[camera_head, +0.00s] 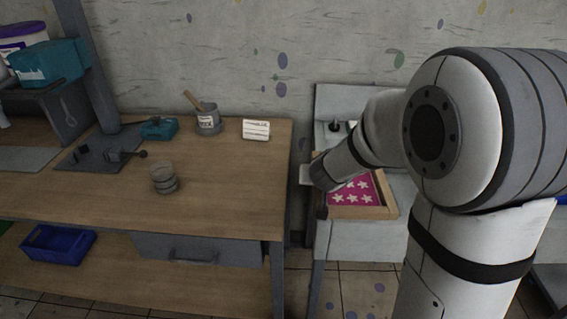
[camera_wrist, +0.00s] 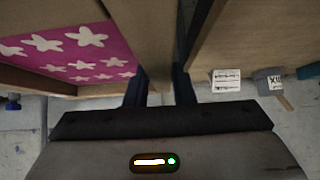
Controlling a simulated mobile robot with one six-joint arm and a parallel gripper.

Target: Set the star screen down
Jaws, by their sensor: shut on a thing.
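The star screen (camera_head: 365,212) is a light wooden frame around a pink sheet with white stars. In the head view it is over the white stand (camera_head: 365,242) right of the workbench. I cannot tell whether it touches the stand. My gripper (camera_wrist: 159,88) is shut on the screen's wooden side rail, which runs between its fingers in the wrist view. The pink sheet (camera_wrist: 95,45) shows at the upper left there. In the head view my arm hides the fingers and part of the screen's far side.
The wooden workbench (camera_head: 225,185) is left of the stand, across a narrow gap. On it are a grey pot (camera_head: 208,120), a white label card (camera_head: 256,129), stacked grey rings (camera_head: 164,178) and a teal box (camera_head: 158,129). A blue bin (camera_head: 58,244) is on the lower shelf.

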